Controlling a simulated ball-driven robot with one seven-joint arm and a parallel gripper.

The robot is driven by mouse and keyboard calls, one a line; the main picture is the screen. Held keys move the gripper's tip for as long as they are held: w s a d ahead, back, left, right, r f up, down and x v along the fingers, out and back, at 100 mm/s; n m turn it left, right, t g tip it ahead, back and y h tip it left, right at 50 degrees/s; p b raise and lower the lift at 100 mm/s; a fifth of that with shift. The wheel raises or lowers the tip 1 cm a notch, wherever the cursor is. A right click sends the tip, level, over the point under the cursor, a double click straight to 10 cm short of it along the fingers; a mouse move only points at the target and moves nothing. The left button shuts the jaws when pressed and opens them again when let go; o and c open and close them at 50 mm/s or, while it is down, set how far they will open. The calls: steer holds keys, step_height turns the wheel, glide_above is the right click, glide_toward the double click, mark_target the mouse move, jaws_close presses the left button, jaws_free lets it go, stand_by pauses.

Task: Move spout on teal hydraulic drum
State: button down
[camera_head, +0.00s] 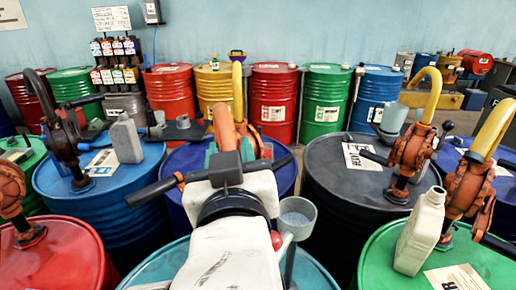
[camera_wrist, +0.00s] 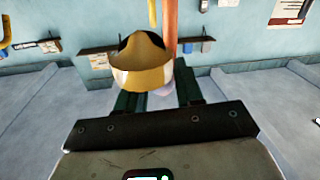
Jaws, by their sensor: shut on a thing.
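A teal drum (camera_head: 312,272) stands at the bottom centre, largely hidden by my white arm. Just beyond my wrist an orange pump body (camera_head: 222,122) with an upright yellow spout (camera_head: 237,90) shows; its lower part is hidden, so I cannot tell which drum bears it. My gripper (camera_head: 230,150) is at this pump, its fingers partly hidden by the wrist. In the wrist view, my gripper (camera_wrist: 157,100) has its dark green fingers on either side of a yellow spout piece (camera_wrist: 142,75) with a dark opening. The gripper is shut on it.
A dark crank bar (camera_head: 155,193) sticks out left of my wrist. A grey cup (camera_head: 297,216) is close on the right. A blue drum (camera_head: 95,195) stands left, a black drum (camera_head: 335,190) right. A pale jug (camera_head: 420,232) stands on the green drum (camera_head: 385,250).

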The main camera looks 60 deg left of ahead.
steer(key=shift+s+a+m+t+h, duration=0.25)
steer(key=shift+s+m+t+h, duration=0.15)
steer(key=shift+s+m+t, duration=0.25)
steer(key=shift+t, duration=0.25)
steer(key=c, duration=0.8)
jaws_free()
steer(key=b+v, duration=0.1)
steer(key=v, duration=0.9)
steer(key=shift+s+d+b, duration=0.2)
steer(key=shift+d+b, duration=0.1)
steer(key=shift+d, duration=0.1)
